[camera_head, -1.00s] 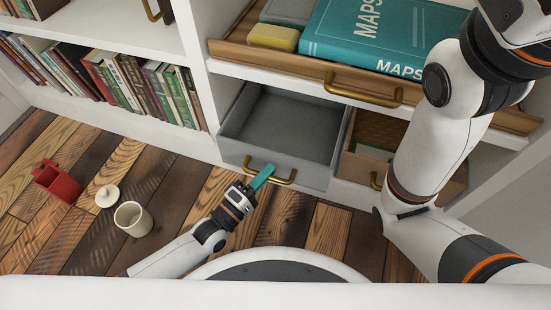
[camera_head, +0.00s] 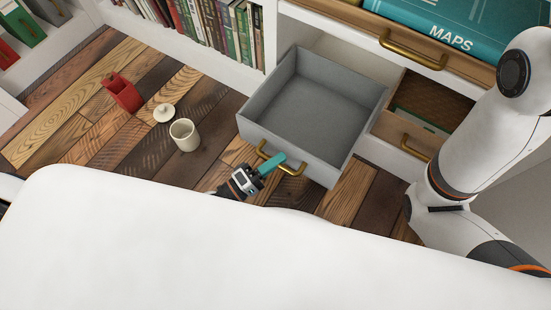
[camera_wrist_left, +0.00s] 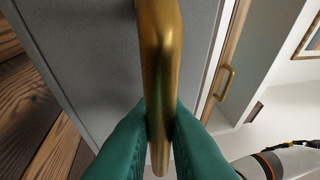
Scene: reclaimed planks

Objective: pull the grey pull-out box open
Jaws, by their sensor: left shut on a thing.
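The grey pull-out box (camera_head: 310,98) stands pulled out of the shelf unit, and its inside looks empty. Its brass handle (camera_head: 292,171) is on the front face. My left gripper (camera_head: 273,163) is at the handle with its teal fingers. In the left wrist view the teal fingers (camera_wrist_left: 160,135) are shut on the brass handle (camera_wrist_left: 160,50), with the grey front behind. My right arm (camera_head: 470,150) stands at the right; its gripper is out of view.
A wooden pull-out box (camera_head: 410,135) with a brass handle is right of the grey one. Above is a wooden drawer with a teal MAPS book (camera_head: 460,25). A cream cup (camera_head: 184,135), a lid (camera_head: 163,113) and a red object (camera_head: 124,94) are on the plank floor.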

